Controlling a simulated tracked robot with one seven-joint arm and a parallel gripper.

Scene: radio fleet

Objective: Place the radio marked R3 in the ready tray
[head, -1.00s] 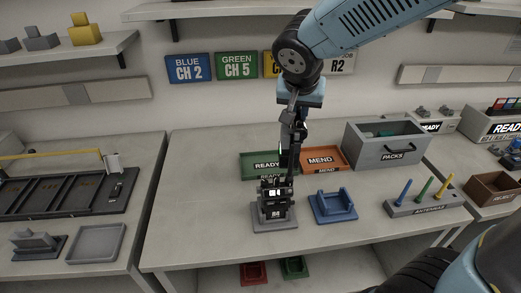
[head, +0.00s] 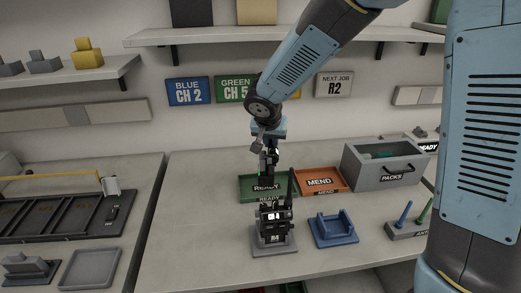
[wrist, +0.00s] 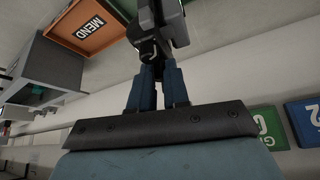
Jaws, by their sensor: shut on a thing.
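My gripper (head: 268,153) is shut on a dark thing (head: 266,175), which looks like a radio; no mark on it is readable. It hangs in front of or over the green ready tray (head: 246,188), and I cannot tell whether it touches the tray. In the wrist view, the blue fingers of my gripper (wrist: 157,72) close on the dark thing (wrist: 158,32), with part of the green tray (wrist: 118,5) behind. A black radio (head: 274,218), whose mark looks like R4, stands upright on the grey stand, its antenna up.
The orange MEND tray (head: 340,184) is right of the ready tray. A blue cradle (head: 335,231) is empty at the front. The grey stand (head: 273,249) is beside it. A grey PACKS box (head: 385,174) stands at the right. A wall sign (head: 333,84) reads NEXT JOB R2. The table's left part is clear.

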